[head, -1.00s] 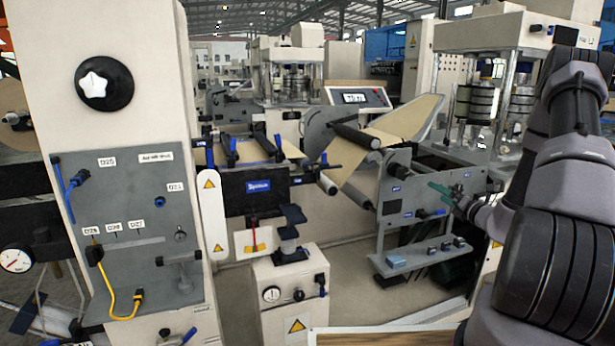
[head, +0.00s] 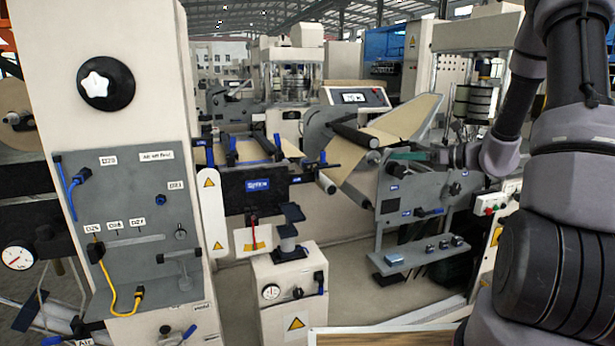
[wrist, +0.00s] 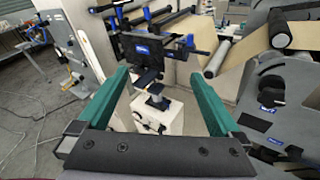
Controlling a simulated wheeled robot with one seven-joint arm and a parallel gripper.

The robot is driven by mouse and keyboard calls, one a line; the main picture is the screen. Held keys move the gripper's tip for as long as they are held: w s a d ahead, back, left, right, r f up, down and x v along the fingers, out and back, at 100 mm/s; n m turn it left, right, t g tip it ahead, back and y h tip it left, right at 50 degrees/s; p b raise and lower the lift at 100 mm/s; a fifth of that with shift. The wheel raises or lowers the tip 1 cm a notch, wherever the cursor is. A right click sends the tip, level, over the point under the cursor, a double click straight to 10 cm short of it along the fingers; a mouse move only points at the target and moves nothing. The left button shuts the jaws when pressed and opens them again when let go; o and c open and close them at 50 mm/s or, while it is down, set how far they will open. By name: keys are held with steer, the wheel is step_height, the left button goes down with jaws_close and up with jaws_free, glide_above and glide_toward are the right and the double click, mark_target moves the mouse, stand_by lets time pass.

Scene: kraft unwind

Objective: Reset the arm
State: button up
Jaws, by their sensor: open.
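My gripper (head: 405,156) shows in the head view at the right, at the end of my dark grey arm, in front of the paper machine's grey side plate. In the wrist view my gripper (wrist: 160,95) has its two green fingers spread wide. It is open, with nothing between the fingers. Beyond them, some way off, stand the black bracket with a blue label (wrist: 148,48) and the small white cabinet (wrist: 160,112). My gripper appears apart from both.
A tall white panel column (head: 115,40) with a yellow cable (head: 117,300) stands at the left. The white cabinet (head: 292,290) stands at centre front. Brown paper web (head: 365,165) runs over rollers behind. A grey shelf (head: 415,256) juts out below the side plate. A wooden-topped surface (head: 385,338) shows at the bottom.

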steer(key=s+a+r+n+g+h, duration=0.2)
steer(key=s+a+r+n+g, duration=0.15)
steer(key=s+n, duration=0.3)
steer(key=s+a+r+n+g+h, duration=0.1)
steer(key=s+a+r+n+g, duration=0.2)
steer(key=s+a+r+n, duration=0.4)
steer(key=s+d+r+n+t+h, duration=0.1)
steer(key=s+d+r+n+h, duration=0.1)
steer(key=s, duration=0.3)
steer(key=s+d+r+n+t+h, duration=0.1)
steer(key=s+d+n+t+h, duration=0.1)
steer(key=s+n+h, duration=0.1)
steer(key=s+d+r+n+t+h, duration=0.1)
steer(key=s+d+r+n+h, duration=0.1)
steer(key=s+n, duration=0.3)
steer(key=shift+s+d+r+h, duration=0.35)
steer(key=shift+s+d+h, duration=0.15)
steer(key=shift+s, duration=0.75)
